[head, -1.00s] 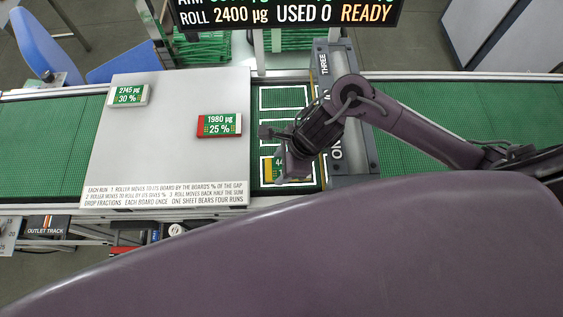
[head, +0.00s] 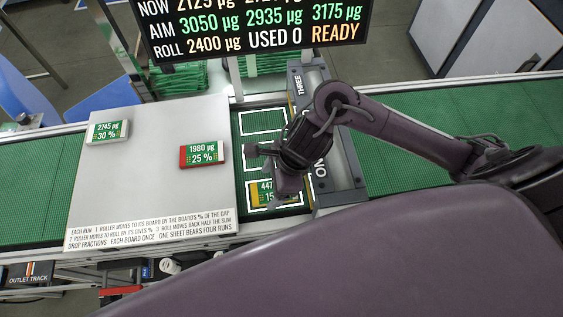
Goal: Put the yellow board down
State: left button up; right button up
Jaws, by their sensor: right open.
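The yellow board (head: 259,195) lies flat in the nearest white-outlined slot on the green belt. Its label partly shows "447" and "15"; its right part is hidden behind my right gripper (head: 281,192). That gripper points down over the board's right part and is open. I cannot tell whether its fingers touch the board. My left gripper is out of view.
A red board (head: 202,155) and a white-edged board (head: 108,131) lie on the grey plate (head: 150,185) to the left. Empty outlined slots (head: 262,121) lie behind the yellow board. A dark roller frame (head: 338,170) stands just right. A sign (head: 255,30) hangs behind.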

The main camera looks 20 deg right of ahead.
jog(key=w+v, duration=0.1)
jog(key=v, duration=0.8)
jog(key=shift+s, duration=0.5)
jog(key=shift+d, duration=0.15)
